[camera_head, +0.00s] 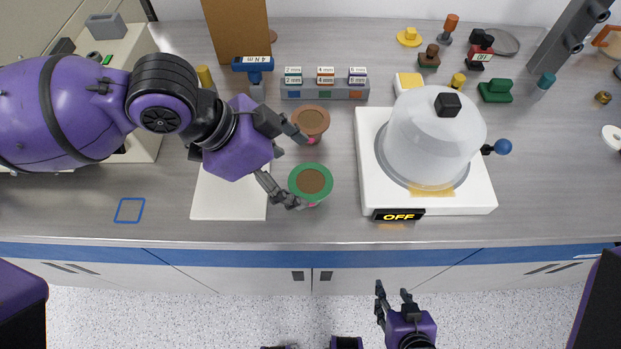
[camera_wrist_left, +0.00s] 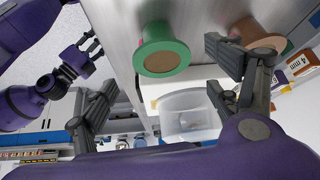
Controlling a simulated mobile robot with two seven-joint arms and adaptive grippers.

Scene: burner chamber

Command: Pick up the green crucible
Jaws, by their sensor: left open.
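The green crucible (camera_head: 296,184), green-rimmed with a brown round top, stands upright on the bench in the head view. It also shows at the top of the left wrist view (camera_wrist_left: 137,58). My left gripper (camera_head: 291,168) is open and empty just left of it. One finger reaches the crucible's near-left side; the other is by the brown crucible (camera_head: 311,119) behind. In the left wrist view my left gripper (camera_wrist_left: 165,85) has its fingers wide apart, with nothing between them. Contact cannot be told. My right gripper (camera_head: 393,293) is open and empty, low in front of the bench.
A white burner base (camera_head: 368,190) with a translucent chamber (camera_head: 425,145) and an OFF display stands to the right. A labelled block rack (camera_head: 325,92) stands behind the crucibles. A white board (camera_head: 225,200) lies under my left gripper. The front bench edge is near.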

